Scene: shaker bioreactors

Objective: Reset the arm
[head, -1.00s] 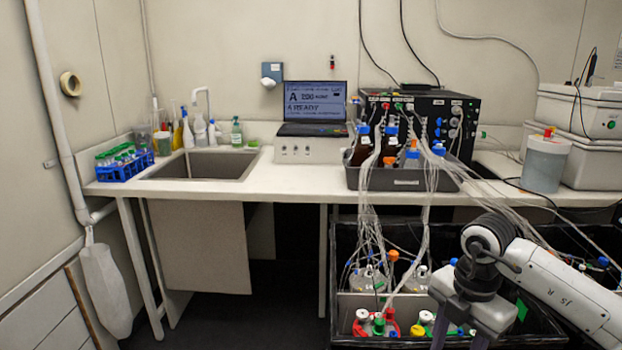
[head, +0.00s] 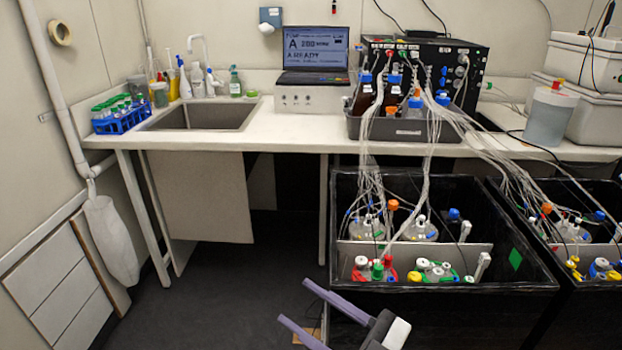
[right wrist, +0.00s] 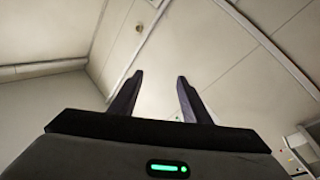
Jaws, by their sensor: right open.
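My right gripper (head: 298,305) is low at the bottom middle of the head view, in front of the black tub and over the dark floor. Its two fingers are spread apart and point to the upper left. In the right wrist view my right gripper (right wrist: 160,82) shows open, with nothing between its fingers. Most of my right arm is out of the head view. My left gripper is in neither view.
A black tub (head: 510,275) with bottles and tubing stands at the right, with another beside it. Behind is a white counter (head: 290,135) with a sink (head: 203,117), a laptop (head: 314,50) and a grey bottle tray (head: 405,130). The floor (head: 225,290) left of the tub is clear.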

